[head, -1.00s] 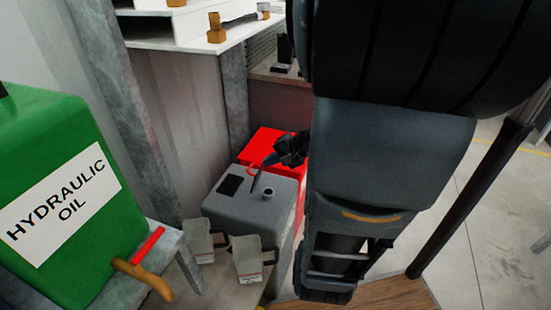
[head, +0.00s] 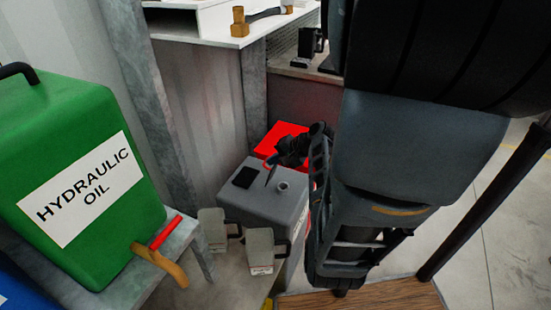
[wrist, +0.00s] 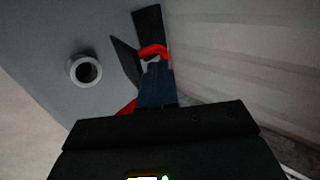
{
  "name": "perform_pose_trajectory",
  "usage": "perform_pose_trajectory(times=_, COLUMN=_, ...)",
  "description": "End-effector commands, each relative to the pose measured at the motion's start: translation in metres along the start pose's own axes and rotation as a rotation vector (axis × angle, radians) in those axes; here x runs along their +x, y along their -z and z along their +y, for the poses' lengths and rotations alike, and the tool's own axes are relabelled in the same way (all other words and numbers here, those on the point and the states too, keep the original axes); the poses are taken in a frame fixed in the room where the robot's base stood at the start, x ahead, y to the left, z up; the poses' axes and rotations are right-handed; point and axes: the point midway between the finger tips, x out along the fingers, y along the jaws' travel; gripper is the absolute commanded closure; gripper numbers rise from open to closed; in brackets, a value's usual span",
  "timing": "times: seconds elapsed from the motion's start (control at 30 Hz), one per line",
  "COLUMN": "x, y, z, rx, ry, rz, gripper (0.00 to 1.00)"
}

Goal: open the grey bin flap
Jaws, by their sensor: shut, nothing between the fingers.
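The grey bin (head: 262,206) stands below a shelf in the head view. Its top has a black square opening (head: 244,177) and a round spout (head: 282,186). A thin grey flap (head: 271,175) stands tilted up from the top beside the opening; in the wrist view the flap (wrist: 125,62) shows almost edge-on beside the dark opening (wrist: 148,28). A red loop handle (wrist: 153,51) is close to the flap. My gripper (head: 278,165) is shut and empty above the bin top. In the wrist view its fingertips (wrist: 157,68) are close to the loop; contact is unclear.
A red bin (head: 281,134) stands behind the grey one, partly hidden by my arm. Two small pale jugs (head: 213,229) (head: 260,250) stand in front. A green hydraulic oil container (head: 75,180) with a tap sits at left. A metal post (head: 256,95) is close behind.

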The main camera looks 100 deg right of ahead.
Motion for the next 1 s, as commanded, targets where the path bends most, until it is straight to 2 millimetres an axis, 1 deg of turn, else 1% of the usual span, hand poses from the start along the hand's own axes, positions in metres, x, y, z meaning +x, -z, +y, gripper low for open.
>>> perform_pose_trajectory(times=0.03, x=-0.001, y=-0.001, z=-0.009, rx=-0.004, ry=-0.022, rz=-0.004, gripper=1.00)
perform_pose_trajectory(times=0.1, x=0.001, y=-0.002, z=-0.012, rx=-0.004, ry=-0.055, rz=-0.005, gripper=1.00)
perform_pose_trajectory(times=0.23, x=0.009, y=-0.001, z=-0.017, rx=-0.004, ry=-0.089, rz=-0.003, gripper=1.00)
perform_pose_trajectory(times=0.5, x=0.025, y=-0.001, z=-0.027, rx=-0.003, ry=-0.088, rz=-0.002, gripper=1.00)
perform_pose_trajectory(times=0.67, x=0.028, y=-0.001, z=-0.028, rx=-0.001, ry=-0.088, rz=-0.001, gripper=1.00)
perform_pose_trajectory(times=1.0, x=0.028, y=0.000, z=-0.028, rx=-0.001, ry=-0.088, rz=0.000, gripper=1.00)
